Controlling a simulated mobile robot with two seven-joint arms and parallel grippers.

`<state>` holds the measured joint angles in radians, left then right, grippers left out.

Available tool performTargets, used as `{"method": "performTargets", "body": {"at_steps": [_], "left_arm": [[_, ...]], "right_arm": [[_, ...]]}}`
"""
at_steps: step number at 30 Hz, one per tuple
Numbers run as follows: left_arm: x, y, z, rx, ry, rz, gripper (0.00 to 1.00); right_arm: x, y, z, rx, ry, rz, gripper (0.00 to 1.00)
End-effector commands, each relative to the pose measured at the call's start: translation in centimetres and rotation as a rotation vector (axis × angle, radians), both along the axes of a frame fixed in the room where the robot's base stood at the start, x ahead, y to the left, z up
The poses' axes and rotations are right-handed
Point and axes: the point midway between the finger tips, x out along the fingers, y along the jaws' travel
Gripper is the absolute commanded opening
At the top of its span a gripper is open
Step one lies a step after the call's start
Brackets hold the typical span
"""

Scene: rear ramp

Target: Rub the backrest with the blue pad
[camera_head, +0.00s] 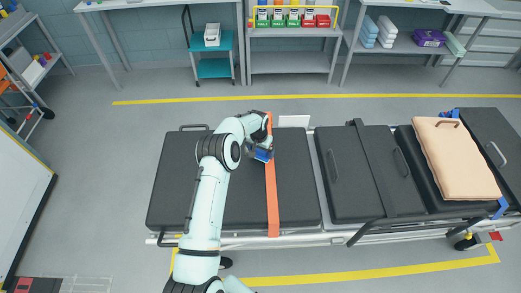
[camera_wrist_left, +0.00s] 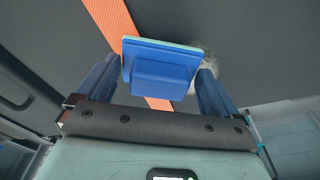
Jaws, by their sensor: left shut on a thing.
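My left gripper (camera_head: 259,145) is over the left dark padded section (camera_head: 298,185) of a stretcher, apparently the backrest. It is shut on the blue pad (camera_head: 263,155). In the left wrist view the blue pad (camera_wrist_left: 160,68) sits between the two fingers, with a thin pale green layer on its far edge. The dark surface (camera_wrist_left: 235,40) lies beyond it, with a pale grey smudge (camera_wrist_left: 208,66) partly behind the pad and right finger. I cannot tell whether the pad touches the surface. My right gripper is not in view.
An orange strap (camera_head: 271,205) crosses the section beside the pad. Further right are another dark section (camera_head: 350,180) and a beige cushion (camera_head: 455,155). A teal cart (camera_head: 213,68) and shelves stand at the back. The floor at left is mostly clear.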

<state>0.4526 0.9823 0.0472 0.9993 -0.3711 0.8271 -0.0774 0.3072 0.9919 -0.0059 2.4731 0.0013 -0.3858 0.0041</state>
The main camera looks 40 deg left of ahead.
Motion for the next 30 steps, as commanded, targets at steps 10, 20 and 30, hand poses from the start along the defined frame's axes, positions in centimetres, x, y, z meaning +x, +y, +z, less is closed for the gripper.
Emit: {"method": "performTargets", "body": {"at_steps": [10, 20, 30], "left_arm": [[0.0, 0.0, 0.0, 0.000, 0.000, 0.000, 0.60], [0.0, 0.0, -0.7, 0.000, -0.001, 0.001, 0.60], [0.0, 0.0, -1.3, 0.000, 0.000, 0.001, 0.60]], "right_arm": [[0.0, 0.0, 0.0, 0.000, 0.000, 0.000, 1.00], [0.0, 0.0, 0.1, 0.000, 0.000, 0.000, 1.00], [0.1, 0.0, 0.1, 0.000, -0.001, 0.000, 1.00]]}}
